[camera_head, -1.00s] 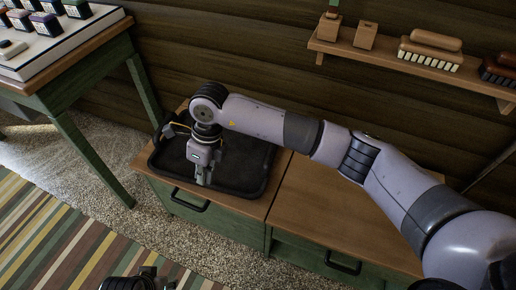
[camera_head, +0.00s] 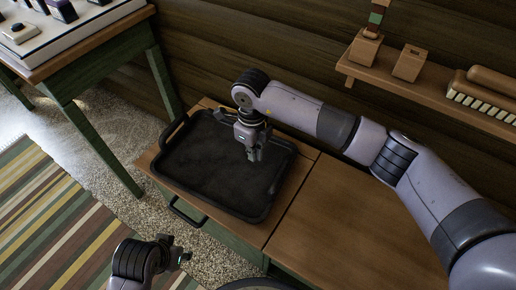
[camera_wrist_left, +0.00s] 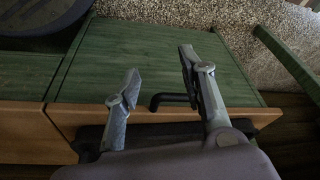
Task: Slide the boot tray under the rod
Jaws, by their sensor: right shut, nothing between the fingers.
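The black boot tray (camera_head: 206,207) lies flat on the left part of a low wooden-topped bench (camera_head: 335,215), with a raised rim and a loop handle at its left end. My right gripper (camera_head: 254,155) is shut and empty, pointing down over the tray's right half; I cannot tell whether it touches the tray. My left gripper (camera_head: 186,257) is low in front of the bench. In the left wrist view its fingers (camera_wrist_left: 160,65) are apart with nothing between them, near the dark tray edge (camera_wrist_left: 88,133). I cannot make out the rod.
A drawer handle (camera_wrist_left: 172,101) on the green bench front is close to my left fingers. A green-legged table (camera_head: 102,38) stands at left. A wall shelf (camera_head: 433,92) with brushes and wooden blocks hangs behind. The bench top right of the tray is clear.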

